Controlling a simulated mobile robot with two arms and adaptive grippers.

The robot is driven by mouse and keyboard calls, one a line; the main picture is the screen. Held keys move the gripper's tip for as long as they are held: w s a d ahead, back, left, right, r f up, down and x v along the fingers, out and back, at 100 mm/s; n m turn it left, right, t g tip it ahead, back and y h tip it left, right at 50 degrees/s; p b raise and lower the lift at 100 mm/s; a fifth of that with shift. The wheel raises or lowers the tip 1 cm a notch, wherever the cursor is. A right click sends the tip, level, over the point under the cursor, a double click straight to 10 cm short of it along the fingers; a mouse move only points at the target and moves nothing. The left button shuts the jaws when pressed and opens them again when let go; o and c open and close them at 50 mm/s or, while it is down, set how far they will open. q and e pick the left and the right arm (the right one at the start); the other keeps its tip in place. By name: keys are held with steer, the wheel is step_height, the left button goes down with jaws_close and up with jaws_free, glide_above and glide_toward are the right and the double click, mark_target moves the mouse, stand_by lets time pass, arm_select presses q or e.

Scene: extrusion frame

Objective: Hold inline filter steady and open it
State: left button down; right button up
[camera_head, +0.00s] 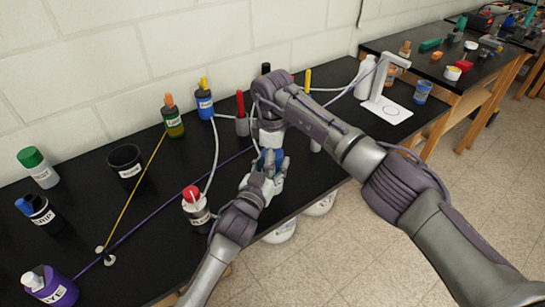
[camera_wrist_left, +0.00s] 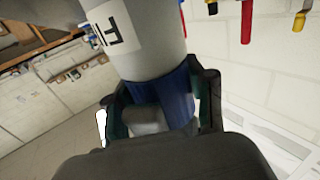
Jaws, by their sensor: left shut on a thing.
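The inline filter shows in the left wrist view as a grey cylinder (camera_wrist_left: 150,50) with a white label and a blue lower part (camera_wrist_left: 165,95). My left gripper (camera_wrist_left: 163,108) is shut on this blue part, one finger on each side. In the head view, a bit of the blue part (camera_head: 277,158) shows at my left gripper (camera_head: 268,168), above the table's front area. My right arm reaches over from the right, and its wrist is directly above the filter. It hides the filter's upper part, and the right fingers cannot be made out.
Labelled bottles, a black cup (camera_head: 126,162) and a red-capped bottle (camera_head: 195,207) stand left on the black table (camera_head: 160,250). Tubes and cords run among them. A white stand (camera_head: 385,100) is at the right end. The white wall closes the back.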

steer(key=c, duration=1.2)
steer(key=o, duration=1.3)
steer(key=shift+c, duration=0.2)
steer(key=shift+r, duration=0.1)
steer(key=shift+r, duration=2.2)
arm_select(q)
steer(key=shift+c, duration=1.6)
jaws_free()
steer(key=shift+s, duration=0.1)
